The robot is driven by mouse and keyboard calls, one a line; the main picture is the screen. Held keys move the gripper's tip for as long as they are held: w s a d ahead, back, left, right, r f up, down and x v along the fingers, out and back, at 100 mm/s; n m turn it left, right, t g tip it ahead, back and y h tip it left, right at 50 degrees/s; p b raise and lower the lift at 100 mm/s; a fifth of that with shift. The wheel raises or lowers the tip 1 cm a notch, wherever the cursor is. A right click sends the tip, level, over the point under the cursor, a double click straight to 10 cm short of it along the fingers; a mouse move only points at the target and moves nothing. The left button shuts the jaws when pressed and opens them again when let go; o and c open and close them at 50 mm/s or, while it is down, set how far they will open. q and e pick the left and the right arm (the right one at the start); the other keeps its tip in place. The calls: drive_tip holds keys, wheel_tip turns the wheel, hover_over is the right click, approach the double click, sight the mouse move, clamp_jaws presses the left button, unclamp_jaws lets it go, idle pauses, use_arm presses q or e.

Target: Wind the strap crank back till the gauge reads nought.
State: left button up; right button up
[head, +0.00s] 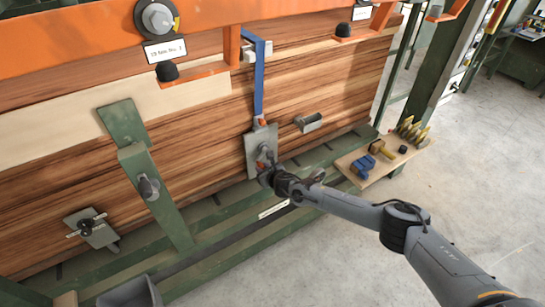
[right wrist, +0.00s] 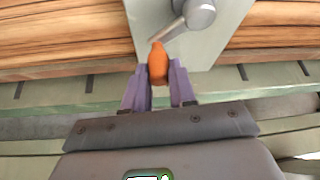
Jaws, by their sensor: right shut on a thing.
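The strap crank (right wrist: 197,14) is a grey metal arm on a pale plate (right wrist: 218,48), with an orange handle (right wrist: 158,62). My right gripper (right wrist: 159,80) is shut on that handle, its purple fingers on either side. In the head view the right gripper (head: 268,176) is at the low end of the plate (head: 253,152), and largely hides the handle. A blue strap (head: 259,82) runs from the plate up to a bracket on the orange beam. A round grey dial with a yellow mark (head: 158,19) sits on the beam at upper left; its reading is too small to tell. My left gripper is not in view.
Stacked wood veneers (head: 60,160) stand behind the green frame (head: 160,195). A small wooden shelf (head: 360,178) at right holds blue and yellow items. A grey bin (head: 130,292) is at lower left. The concrete floor (head: 470,150) at right is clear.

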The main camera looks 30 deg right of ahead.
drive_tip(key=o, duration=0.6)
drive_tip(key=shift+d+r, duration=0.1)
drive_tip(key=shift+o, duration=0.3)
drive_tip(key=shift+d, duration=0.1)
drive_tip(key=shift+a+r+p, duration=0.2)
drive_tip(key=shift+a+p, duration=0.1)
drive_tip(key=shift+a, duration=0.05)
drive_tip(key=shift+c, duration=0.3)
